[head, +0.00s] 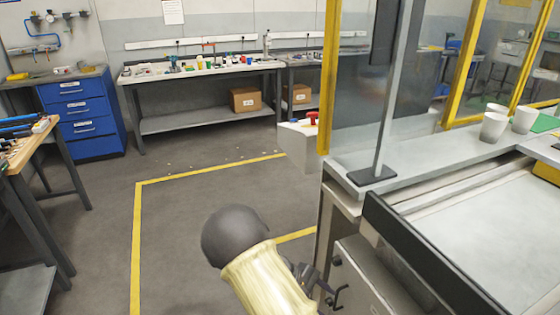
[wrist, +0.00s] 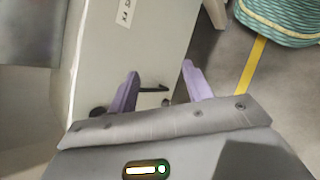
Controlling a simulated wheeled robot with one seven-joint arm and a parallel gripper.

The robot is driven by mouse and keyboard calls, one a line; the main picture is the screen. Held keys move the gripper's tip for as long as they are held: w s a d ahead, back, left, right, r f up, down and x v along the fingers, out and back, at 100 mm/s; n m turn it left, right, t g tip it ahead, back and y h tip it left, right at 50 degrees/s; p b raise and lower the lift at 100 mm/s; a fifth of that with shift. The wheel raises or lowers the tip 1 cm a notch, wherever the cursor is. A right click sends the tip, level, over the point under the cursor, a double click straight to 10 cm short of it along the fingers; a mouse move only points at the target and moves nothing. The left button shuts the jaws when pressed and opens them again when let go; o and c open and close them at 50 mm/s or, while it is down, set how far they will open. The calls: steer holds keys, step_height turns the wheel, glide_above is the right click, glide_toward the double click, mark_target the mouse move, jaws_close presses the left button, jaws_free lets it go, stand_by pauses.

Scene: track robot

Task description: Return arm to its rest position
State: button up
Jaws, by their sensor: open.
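My arm shows at the bottom middle of the head view, with a dark rounded joint and a pale yellow link. The fingers of my gripper are not clear in the head view. In the wrist view my gripper (wrist: 160,88) has two purple fingers spread apart, with nothing between them. Behind the fingers is a pale cabinet side with a label (wrist: 125,14) and a dark handle (wrist: 152,88). The fingers seem apart from the cabinet, but the gap is hard to judge.
A workstation with a grey top (head: 470,215) and yellow frame posts (head: 331,80) stands at the right. A workbench (head: 205,72) and blue drawers (head: 82,115) are at the back. Yellow-lined floor (head: 190,210) is clear at left.

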steer(key=s+d+r+m+t+y, duration=0.2)
steer(key=s+r+m+y, duration=0.25)
steer(key=s+r, duration=0.2)
steer(key=s+d+r+m+t+y, duration=0.25)
steer(key=s+r+m+y, duration=0.2)
steer(key=r, duration=0.35)
steer(key=w+p+v, duration=0.2)
steer(key=p+v, duration=0.7)
steer(key=w+d+r+p+v, duration=0.1)
steer(key=w+p+v, duration=0.1)
steer(key=p+v, duration=0.8)
steer(key=shift+s+y, duration=0.3)
steer(key=shift+y, duration=0.1)
steer(key=shift+c, duration=0.2)
stand_by(0.8)
